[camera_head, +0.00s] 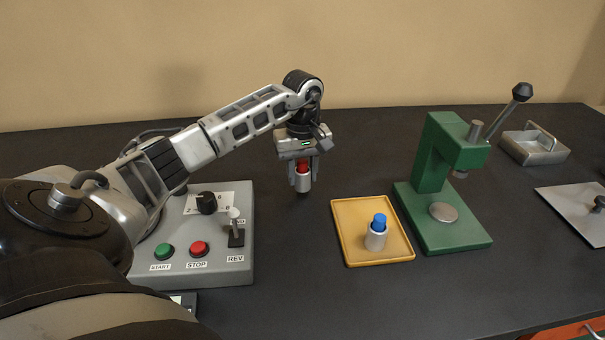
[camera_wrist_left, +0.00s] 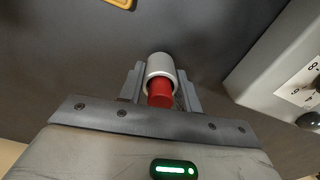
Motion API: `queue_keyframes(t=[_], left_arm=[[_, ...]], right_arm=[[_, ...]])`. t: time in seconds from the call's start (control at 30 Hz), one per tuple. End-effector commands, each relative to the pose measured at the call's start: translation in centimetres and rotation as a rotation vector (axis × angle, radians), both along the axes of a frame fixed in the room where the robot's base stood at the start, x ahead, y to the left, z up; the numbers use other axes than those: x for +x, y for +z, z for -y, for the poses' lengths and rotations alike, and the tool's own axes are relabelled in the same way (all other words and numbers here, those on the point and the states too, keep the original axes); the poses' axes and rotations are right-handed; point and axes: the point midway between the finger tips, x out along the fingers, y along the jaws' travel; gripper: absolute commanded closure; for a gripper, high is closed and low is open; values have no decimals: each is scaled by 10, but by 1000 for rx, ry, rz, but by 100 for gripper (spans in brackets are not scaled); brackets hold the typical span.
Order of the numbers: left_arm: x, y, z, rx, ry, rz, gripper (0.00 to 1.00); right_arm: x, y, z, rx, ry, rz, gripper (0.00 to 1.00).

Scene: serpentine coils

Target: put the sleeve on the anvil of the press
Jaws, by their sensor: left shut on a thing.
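My left gripper (camera_head: 302,178) is shut on a light grey sleeve with a red part in its upper end. The held sleeve (camera_head: 303,185) hangs upright above the dark table, left of the yellow tray. In the left wrist view the sleeve (camera_wrist_left: 160,64) sits between the fingers, with its red part (camera_wrist_left: 160,95) towards the palm. The green press (camera_head: 433,160) stands right of the tray. Its round grey anvil (camera_head: 443,212) is bare, below the ram (camera_head: 460,174). My right gripper is not in view.
The yellow tray (camera_head: 343,232) holds another grey sleeve (camera_head: 375,240) with a blue top, standing upright. A grey control box (camera_head: 225,272) with buttons is at left. The press lever (camera_head: 508,108) leans up to the right. A metal box (camera_head: 535,150) and a plate (camera_head: 575,215) lie farther right.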

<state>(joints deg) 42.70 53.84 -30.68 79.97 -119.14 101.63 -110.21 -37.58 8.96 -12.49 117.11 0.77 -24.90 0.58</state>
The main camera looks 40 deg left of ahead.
Motion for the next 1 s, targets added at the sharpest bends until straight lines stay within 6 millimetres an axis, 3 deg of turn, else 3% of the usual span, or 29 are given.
queue_keyframes(t=[0.1, 0.47, 0.5, 0.53, 0.83, 1.0], left_arm=[[0, -12, 0, -1, 1, 0, 94], [0, -18, 0, 1, 1, 3, 94], [0, -16, 0, 0, 1, 1, 55], [0, -16, 0, 0, 1, 1, 47], [0, -15, 0, -1, 1, 2, 45], [1, 0, 0, 1, 1, 6, 45]], right_arm=[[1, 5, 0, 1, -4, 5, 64], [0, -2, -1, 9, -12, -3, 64], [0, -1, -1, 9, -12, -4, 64], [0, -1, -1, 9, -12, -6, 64], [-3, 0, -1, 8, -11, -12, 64], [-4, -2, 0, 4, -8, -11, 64]])
